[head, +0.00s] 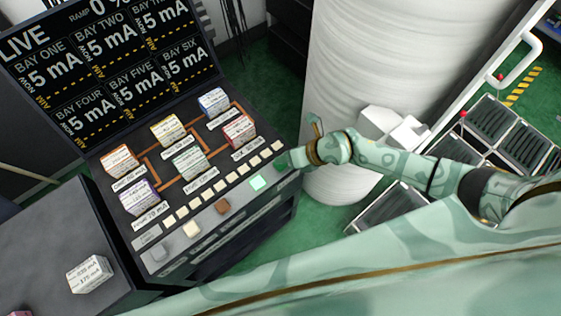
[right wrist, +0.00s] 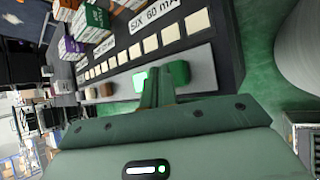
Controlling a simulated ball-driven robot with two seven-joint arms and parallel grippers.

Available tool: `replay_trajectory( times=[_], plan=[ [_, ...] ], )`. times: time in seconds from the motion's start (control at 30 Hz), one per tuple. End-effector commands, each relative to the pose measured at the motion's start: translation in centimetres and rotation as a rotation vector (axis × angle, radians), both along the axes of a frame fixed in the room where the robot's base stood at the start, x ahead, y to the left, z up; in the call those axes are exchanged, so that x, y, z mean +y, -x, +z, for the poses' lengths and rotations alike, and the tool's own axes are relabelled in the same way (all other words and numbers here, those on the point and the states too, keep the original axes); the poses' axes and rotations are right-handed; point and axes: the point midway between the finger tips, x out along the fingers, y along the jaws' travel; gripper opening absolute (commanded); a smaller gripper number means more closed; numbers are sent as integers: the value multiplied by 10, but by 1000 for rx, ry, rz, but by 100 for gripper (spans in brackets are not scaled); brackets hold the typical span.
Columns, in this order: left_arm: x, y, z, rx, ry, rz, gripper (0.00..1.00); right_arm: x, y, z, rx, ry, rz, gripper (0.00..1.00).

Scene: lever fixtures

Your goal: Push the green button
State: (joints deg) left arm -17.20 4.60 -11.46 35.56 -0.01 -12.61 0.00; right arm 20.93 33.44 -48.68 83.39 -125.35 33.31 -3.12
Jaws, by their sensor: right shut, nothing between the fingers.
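The green button (head: 282,161) is a dark green block at the right end of the button row on the sloped console. It also shows in the right wrist view (right wrist: 179,72), just right of my fingertips. A lit pale green square (head: 258,183) lies to its left on the same strip and shows bright in the right wrist view (right wrist: 139,82). My right gripper (head: 298,157) is shut and empty, its fingertips (right wrist: 155,76) close to the green button and partly in front of the strip. I cannot tell whether they touch it. My left gripper is not in view.
Brown (head: 222,206), cream (head: 192,229) and grey blocks continue the row leftward. Several labelled boxes stand on the console above a line of cream tiles. A display (head: 105,70) rises behind. A big white cylinder (head: 385,60) stands right of the console, near my right arm.

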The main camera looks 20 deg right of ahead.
Motion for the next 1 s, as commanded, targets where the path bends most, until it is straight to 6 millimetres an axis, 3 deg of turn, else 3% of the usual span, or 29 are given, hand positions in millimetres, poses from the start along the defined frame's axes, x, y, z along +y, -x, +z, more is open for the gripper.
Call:
replay_trajectory(
  times=[0.73, 1.0],
  plan=[
    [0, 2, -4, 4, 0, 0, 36, 0, 0, -9, -1, 0, 1, 0],
    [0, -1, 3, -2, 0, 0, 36, 0, 0, -1, -2, 1, 1, 0]
  ],
)
